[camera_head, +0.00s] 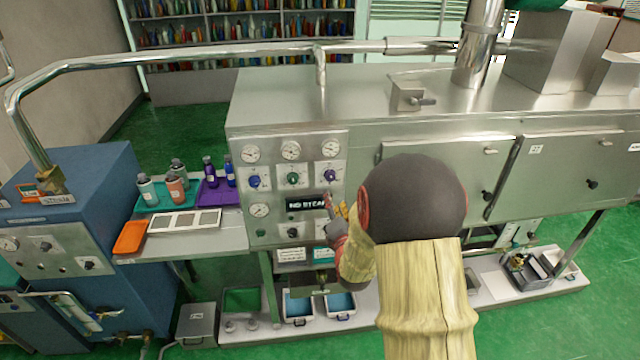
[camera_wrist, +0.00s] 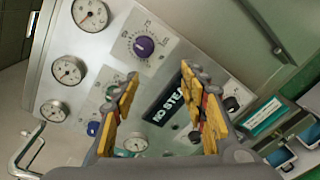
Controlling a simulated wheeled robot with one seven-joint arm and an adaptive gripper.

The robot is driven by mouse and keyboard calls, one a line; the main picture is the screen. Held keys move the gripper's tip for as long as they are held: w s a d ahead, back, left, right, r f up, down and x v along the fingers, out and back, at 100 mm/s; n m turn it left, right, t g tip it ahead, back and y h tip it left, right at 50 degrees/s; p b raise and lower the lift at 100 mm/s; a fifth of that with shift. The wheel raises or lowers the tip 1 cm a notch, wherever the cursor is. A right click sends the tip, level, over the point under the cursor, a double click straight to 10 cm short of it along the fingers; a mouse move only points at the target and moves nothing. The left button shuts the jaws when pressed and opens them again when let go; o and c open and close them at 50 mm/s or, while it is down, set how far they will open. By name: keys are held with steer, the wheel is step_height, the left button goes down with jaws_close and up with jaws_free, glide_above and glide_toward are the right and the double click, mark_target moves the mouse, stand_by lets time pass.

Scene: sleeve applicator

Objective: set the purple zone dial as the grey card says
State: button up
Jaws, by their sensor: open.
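The purple zone dial (camera_head: 330,176) is the right one of three dials on the steel control panel. In the wrist view the purple dial (camera_wrist: 145,46) sits on a pale scale plate, beyond the fingertips and a little left of the middle. I cannot read its setting. My gripper (camera_head: 333,208) is just below the dial in the head view, partly hidden by my arm. In the wrist view my gripper (camera_wrist: 163,80) is open, with nothing between its yellow-padded fingers and apart from the dial. I cannot make out a grey card for certain.
A NO STEAM display (camera_head: 306,203) lies close beside my gripper. A green dial (camera_head: 293,179) and a blue dial (camera_head: 254,181) are to the left, with gauges above. A teal label (camera_wrist: 265,117) is at right in the wrist view. Bottles stand on the left shelf.

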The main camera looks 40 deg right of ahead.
mark_target(331, 179)
steer(key=w+d+n, duration=0.1)
steer(key=w, duration=0.1)
steer(key=w+d+r+n, duration=0.1)
steer(key=w+d, duration=0.1)
steer(key=w+d+r+n+t, duration=0.1)
steer(key=w, duration=0.1)
steer(key=shift+w+d+r+p, duration=0.2)
steer(key=shift+w+r+p, duration=0.1)
steer(key=shift+w, duration=0.1)
steer(key=shift+h, duration=0.3)
steer(key=shift+c, duration=1.2)
jaws_close()
